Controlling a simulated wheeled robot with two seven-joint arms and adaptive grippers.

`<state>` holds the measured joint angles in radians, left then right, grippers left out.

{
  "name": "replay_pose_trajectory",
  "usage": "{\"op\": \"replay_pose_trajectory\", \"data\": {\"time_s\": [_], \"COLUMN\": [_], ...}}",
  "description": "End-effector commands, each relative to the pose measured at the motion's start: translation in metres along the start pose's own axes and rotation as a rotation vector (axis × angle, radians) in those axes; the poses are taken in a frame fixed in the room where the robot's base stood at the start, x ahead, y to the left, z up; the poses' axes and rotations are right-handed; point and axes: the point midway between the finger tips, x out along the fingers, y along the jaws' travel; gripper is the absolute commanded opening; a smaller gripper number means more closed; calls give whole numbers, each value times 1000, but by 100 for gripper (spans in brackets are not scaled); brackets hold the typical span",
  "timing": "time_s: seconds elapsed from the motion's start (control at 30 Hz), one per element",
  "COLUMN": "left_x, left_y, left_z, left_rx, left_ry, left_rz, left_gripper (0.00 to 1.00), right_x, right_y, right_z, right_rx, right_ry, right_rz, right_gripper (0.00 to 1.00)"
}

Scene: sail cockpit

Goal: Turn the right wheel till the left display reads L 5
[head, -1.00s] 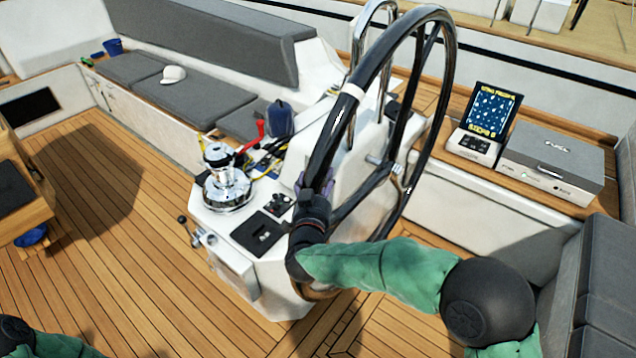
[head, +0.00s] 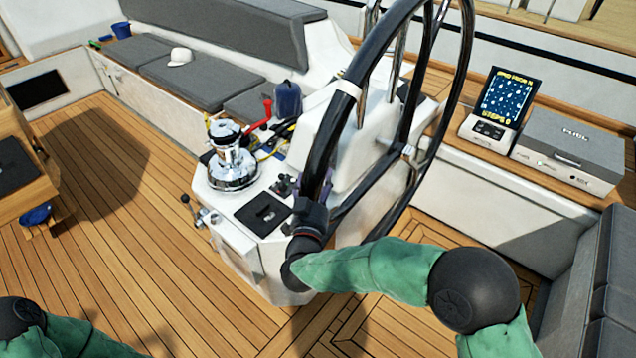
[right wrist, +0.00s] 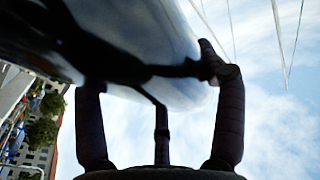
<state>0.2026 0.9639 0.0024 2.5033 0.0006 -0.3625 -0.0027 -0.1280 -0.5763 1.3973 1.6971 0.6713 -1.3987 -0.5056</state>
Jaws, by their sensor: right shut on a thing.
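The right wheel, a large black ring with a white band (head: 350,89), stands tilted at the white console and is cut off by the top edge in the head view. My right gripper (head: 314,196) is shut on the near lower part of its rim, below the band. In the right wrist view the glossy dark rim (right wrist: 145,45) lies against the fingers of my right gripper (right wrist: 150,75). Only part of my left arm shows at the lower left; its gripper is out of view. I see no readable left display reading L and a number.
Grey bench cushions (head: 205,78) run along the back. Bare teak deck (head: 120,235) lies at left.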

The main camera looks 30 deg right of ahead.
Motion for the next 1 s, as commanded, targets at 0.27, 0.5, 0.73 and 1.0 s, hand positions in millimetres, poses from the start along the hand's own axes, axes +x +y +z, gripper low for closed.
{"op": "replay_pose_trajectory", "data": {"time_s": [0.27,0.5,0.73,1.0], "left_x": [0,0,0,0], "left_y": [0,0,0,0], "left_z": [0,0,0,0], "left_rx": [0,0,0,0], "left_ry": [0,0,0,0], "left_rz": [0,0,0,0], "left_gripper": [95,95,95,95], "right_x": [0,0,-12,-62], "right_y": [0,0,-1,-2], "right_z": [1,0,0,0], "right_rx": [-4,-1,0,0], "right_ry": [-4,-2,-2,-2], "right_rz": [-3,-2,-5,-9], "right_gripper": [95,95,95,95]}}
